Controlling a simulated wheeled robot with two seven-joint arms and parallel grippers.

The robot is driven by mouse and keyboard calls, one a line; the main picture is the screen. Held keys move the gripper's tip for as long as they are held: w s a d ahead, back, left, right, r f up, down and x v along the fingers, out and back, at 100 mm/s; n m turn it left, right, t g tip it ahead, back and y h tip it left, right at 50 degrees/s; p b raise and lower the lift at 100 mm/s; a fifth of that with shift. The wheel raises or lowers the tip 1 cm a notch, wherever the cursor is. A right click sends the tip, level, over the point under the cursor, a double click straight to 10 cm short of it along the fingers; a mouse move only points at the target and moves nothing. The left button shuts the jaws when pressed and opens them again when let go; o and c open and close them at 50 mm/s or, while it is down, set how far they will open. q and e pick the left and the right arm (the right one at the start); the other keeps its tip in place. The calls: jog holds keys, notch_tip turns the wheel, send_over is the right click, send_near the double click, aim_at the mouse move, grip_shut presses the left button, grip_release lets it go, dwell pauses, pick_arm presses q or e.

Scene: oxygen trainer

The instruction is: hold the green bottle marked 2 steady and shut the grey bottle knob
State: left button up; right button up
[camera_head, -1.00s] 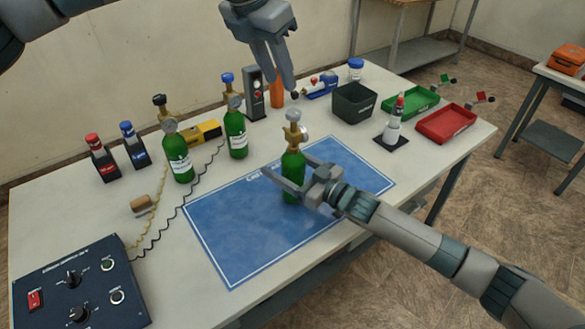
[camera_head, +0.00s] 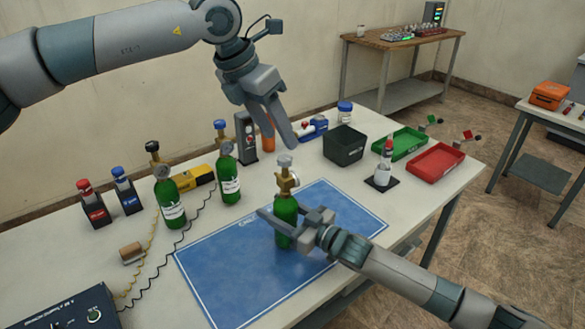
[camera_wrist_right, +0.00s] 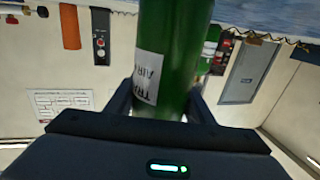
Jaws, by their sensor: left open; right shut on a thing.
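A green bottle (camera_head: 286,213) with a brass valve and a grey knob (camera_head: 284,161) on top stands upright on the blue mat (camera_head: 225,270). My right gripper (camera_head: 281,229) is shut around its body. In the right wrist view the same bottle (camera_wrist_right: 172,50) fills the space between the fingers, and its white label is partly visible. Its number cannot be read. My left gripper (camera_head: 283,122) is open and empty, above and behind the grey knob, fingers pointing down. It does not appear to touch the knob.
Two more green bottles, one with a black knob (camera_head: 169,192) and one with a blue knob (camera_head: 228,170), stand to the left. A dark bin (camera_head: 344,146), a green tray (camera_head: 402,144) and a red tray (camera_head: 436,161) lie to the right. A control box (camera_head: 68,311) sits front left.

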pick_arm(q)
jog(key=s+d+f+m+g+h, duration=0.2)
jog(key=s+d+f+m+h, duration=0.2)
jog(key=d+f+h, duration=0.15)
jog(key=n+t+h, duration=0.3)
jog(key=t+h, duration=0.2)
jog(key=t, duration=0.5)
send_near(285, 161)
jog(key=w+d, duration=0.1)
jog(key=w, duration=0.1)
jog(key=shift+w+d+f, duration=0.2)
jog(key=shift+w+f, duration=0.05)
jog(key=shift+f, duration=0.25)
jog(key=shift+d, duration=0.1)
jog(key=x, duration=1.2)
jog(key=c, duration=1.1)
